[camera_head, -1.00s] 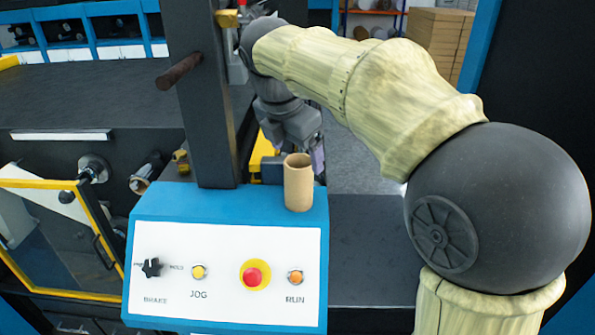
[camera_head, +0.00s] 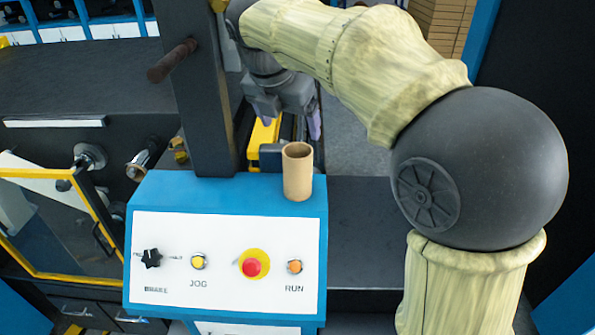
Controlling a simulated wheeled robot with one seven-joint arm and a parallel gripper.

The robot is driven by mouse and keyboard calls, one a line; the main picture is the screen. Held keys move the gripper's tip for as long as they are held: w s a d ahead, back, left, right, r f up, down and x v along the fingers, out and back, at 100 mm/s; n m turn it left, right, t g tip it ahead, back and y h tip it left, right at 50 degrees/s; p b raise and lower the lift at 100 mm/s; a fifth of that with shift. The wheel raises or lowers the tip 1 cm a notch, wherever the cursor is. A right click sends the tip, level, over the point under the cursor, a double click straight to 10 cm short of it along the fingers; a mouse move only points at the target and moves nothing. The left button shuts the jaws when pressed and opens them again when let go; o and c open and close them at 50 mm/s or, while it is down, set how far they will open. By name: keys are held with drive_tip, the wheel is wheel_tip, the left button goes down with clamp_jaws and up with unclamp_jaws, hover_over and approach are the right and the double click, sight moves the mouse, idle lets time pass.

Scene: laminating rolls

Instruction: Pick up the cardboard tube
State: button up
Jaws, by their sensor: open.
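The cardboard tube (camera_head: 297,174) is a short brown cylinder with an open top. It stands upright at the back right corner of the blue control box, on its top. My gripper (camera_head: 296,130) is behind and above the tube in the picture, pointing down. One purple-tipped finger shows to the right, apart from the tube.
The control box (camera_head: 150,195) carries a knob and several buttons, including a red one (camera_head: 252,267). A dark upright post (camera_head: 205,110) stands just left of my gripper. A yellow-framed door (camera_head: 60,262) is at the left. A dark surface (camera_head: 358,215) right of the box is bare.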

sight(299, 160)
drive_tip(key=p+x, duration=0.1)
drive_tip(key=x, duration=0.7)
drive_tip(key=shift+w, duration=0.15)
drive_tip(key=shift+p+x, duration=1.25)
drive_tip(key=shift+x, duration=1.35)
drive_tip(key=shift+s+a+f, duration=0.1)
drive_tip(key=shift+s, duration=0.15)
drive_tip(key=c, duration=1.1)
